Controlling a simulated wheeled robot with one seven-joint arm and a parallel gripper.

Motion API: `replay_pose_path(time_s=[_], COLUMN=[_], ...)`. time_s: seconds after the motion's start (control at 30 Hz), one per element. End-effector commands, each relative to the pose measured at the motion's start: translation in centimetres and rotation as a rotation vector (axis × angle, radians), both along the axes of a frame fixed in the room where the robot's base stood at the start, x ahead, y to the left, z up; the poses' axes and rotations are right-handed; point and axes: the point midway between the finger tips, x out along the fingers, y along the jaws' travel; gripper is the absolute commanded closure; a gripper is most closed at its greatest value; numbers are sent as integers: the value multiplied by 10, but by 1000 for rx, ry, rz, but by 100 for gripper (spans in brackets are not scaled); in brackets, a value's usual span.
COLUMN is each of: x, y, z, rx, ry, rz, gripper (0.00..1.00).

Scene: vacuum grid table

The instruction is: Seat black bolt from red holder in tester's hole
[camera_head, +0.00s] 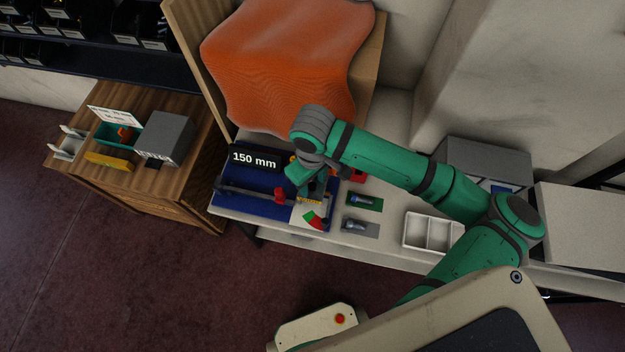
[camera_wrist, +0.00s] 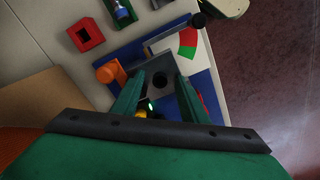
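The tester has a blue base (camera_head: 262,208) with a red and green dial, and its grey plate (camera_wrist: 152,63) shows in the wrist view. A dark round spot (camera_wrist: 160,81) lies in this plate between my fingers; I cannot tell whether it is the bare hole or the black bolt's head in it. The red holder (camera_wrist: 86,34) stands beside the tester, its middle dark and no bolt clearly standing out of it. It is partly hidden by my arm in the head view (camera_head: 358,175). My gripper (camera_wrist: 159,79) is over the tester, fingers apart on either side of the dark spot.
A white divided tray (camera_head: 428,232) is farther right.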

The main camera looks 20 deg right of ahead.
Motion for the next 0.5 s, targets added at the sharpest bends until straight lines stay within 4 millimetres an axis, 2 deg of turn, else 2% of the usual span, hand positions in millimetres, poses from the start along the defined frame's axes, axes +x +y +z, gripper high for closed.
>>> replay_pose_path(time_s=[0.27,0.37,0.5], x=[0,0,1], y=[0,0,0], z=[3,12,36], rx=[-1,-1,-2], ry=[0,0,-3], rz=[0,0,2], gripper=[60,60,60])
